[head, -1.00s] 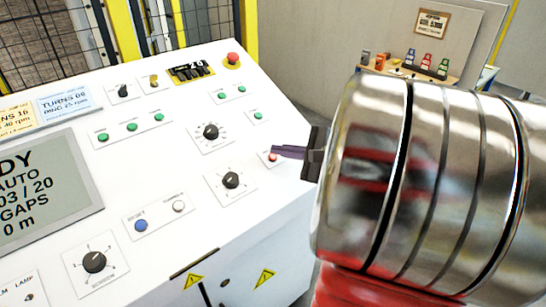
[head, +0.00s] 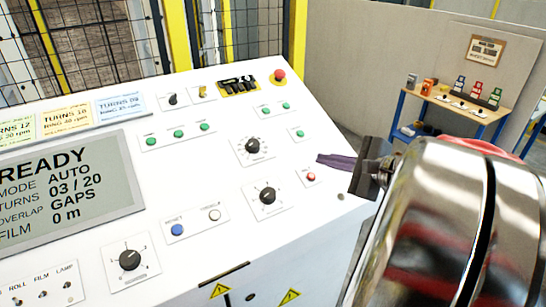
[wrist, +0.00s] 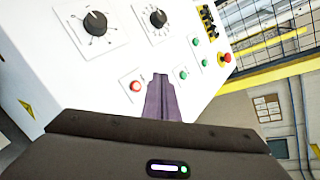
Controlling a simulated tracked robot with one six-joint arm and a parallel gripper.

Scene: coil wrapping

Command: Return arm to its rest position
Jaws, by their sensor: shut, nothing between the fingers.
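My gripper (head: 320,159) is in the right half of the head view, in front of the white console's right side. Its purple fingers are together and hold nothing. They point left, near the console's lower-right red button (head: 311,177), and look apart from it. In the wrist view my shut fingers (wrist: 160,77) point up the picture towards the console face, with the red button (wrist: 135,86) just left of them. A large shiny banded metal body at the near right hides what lies behind my gripper.
The white console (head: 330,222) carries knobs (head: 268,196), green buttons (head: 178,134), a red emergency stop (head: 279,76) and a display (head: 60,190) reading READY. A yellow-posted mesh fence (head: 180,45) stands behind. A blue-legged table (head: 470,112) with small items stands at the back right.

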